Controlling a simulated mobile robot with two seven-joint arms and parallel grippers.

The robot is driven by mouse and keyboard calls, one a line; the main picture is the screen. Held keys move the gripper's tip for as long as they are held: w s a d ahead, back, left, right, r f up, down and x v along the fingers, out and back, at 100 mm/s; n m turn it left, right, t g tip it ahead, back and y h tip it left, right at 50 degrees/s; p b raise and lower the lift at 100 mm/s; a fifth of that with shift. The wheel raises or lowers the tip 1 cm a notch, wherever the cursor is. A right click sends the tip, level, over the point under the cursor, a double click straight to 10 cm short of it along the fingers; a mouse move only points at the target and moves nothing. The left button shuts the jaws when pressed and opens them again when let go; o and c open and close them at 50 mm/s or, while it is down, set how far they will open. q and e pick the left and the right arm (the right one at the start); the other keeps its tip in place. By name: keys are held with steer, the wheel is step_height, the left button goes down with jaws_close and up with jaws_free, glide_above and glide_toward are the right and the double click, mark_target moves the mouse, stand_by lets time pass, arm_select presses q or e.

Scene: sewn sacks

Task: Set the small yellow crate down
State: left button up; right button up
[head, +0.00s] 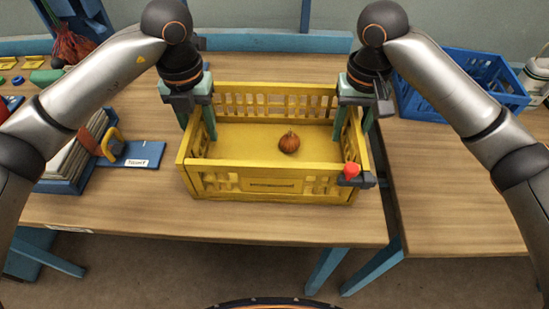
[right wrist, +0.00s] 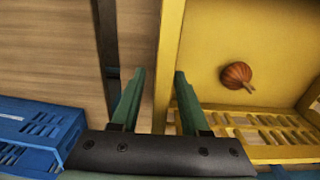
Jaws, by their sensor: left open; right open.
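The small yellow crate (head: 220,182) stands on the wooden table in the head view, with a round orange-brown pumpkin-like thing (head: 289,142) inside. The crate also shows in the right wrist view (right wrist: 205,50), with the same round thing (right wrist: 237,76) on its floor. My left gripper (head: 211,134) is open at the crate's left end wall. My right gripper (head: 352,130) is open at the right end wall. In the right wrist view its fingers (right wrist: 160,95) stand apart on either side of the crate's wall. Whether they touch the wall is unclear.
A blue crate (head: 467,72) stands on the right-hand table. A red-topped dark clamp-like piece (head: 353,175) sits at the yellow crate's front right corner. A blue holder with papers (head: 75,185) and a labelled blue plate (head: 140,155) lie left. Table front is clear.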

arm_select(q)
steer(key=shift+r, duration=0.1)
step_height(320, 180, up, 12)
steer(key=shift+f, duration=0.15)
arm_select(e)
steer(key=shift+r, duration=0.55)
step_height(320, 180, up, 11)
stand_by(0.8)
